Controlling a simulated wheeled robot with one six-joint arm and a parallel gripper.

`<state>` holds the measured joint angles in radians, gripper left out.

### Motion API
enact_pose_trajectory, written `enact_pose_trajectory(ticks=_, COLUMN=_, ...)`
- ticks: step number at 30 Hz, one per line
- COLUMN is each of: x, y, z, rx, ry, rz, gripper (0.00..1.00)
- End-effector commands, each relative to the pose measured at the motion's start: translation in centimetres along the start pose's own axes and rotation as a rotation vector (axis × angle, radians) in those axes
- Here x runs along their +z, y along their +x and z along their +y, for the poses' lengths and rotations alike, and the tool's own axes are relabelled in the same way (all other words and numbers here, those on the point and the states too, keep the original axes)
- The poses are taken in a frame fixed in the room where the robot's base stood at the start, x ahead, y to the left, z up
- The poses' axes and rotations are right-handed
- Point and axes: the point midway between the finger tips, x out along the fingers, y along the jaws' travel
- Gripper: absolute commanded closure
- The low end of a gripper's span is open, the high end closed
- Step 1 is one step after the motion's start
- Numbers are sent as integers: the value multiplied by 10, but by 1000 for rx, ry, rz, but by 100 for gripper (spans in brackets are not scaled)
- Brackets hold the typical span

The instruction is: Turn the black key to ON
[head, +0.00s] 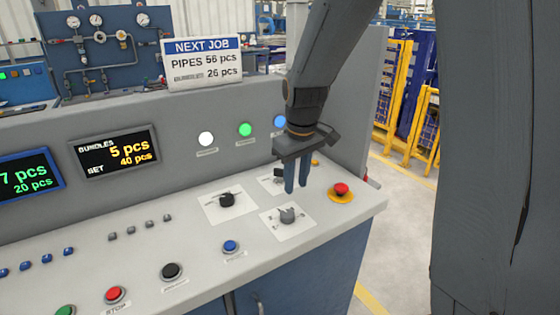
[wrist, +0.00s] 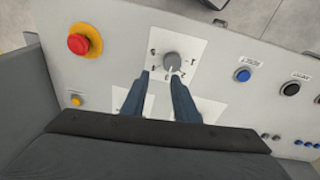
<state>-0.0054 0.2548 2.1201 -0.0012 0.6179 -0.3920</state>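My gripper (head: 296,189) points down over the right part of the console, its two fingers apart with nothing between them. In the wrist view the fingers (wrist: 160,76) end beside a grey numbered knob (wrist: 173,65). That knob (head: 287,215) sits on a white plate in front of the gripper in the head view. A black switch (head: 227,200) on a white plate is to the left. Another dark switch (head: 274,180) is behind the fingers and partly hidden. I cannot tell which of these two is the key, and no ON mark is legible.
A red emergency button (head: 341,189) on a yellow base stands close to the right of the gripper. A blue button (head: 231,246) and a black button (head: 172,271) are at the front left. The upright panel with lit lamps (head: 245,130) rises behind.

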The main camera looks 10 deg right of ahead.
Motion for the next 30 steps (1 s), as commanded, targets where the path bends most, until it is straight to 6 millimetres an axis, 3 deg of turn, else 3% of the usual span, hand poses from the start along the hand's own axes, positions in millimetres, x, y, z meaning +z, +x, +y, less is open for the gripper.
enact_pose_trajectory(ticks=6, x=-85, y=7, z=36, rx=-32, ry=-281, rz=-54, gripper=73)
enact_pose_trajectory(ticks=9, x=-120, y=11, z=51, rx=-54, ry=-423, rz=-77, gripper=73)
enact_pose_trajectory(ticks=13, x=-152, y=15, z=65, rx=-79, ry=-569, rz=-97, gripper=73)
enact_pose_trajectory(ticks=20, x=-175, y=19, z=74, rx=-103, ry=-693, rz=-112, gripper=73)
enact_pose_trajectory(ticks=30, x=-170, y=59, z=72, rx=-106, ry=-701, rz=-115, gripper=73)
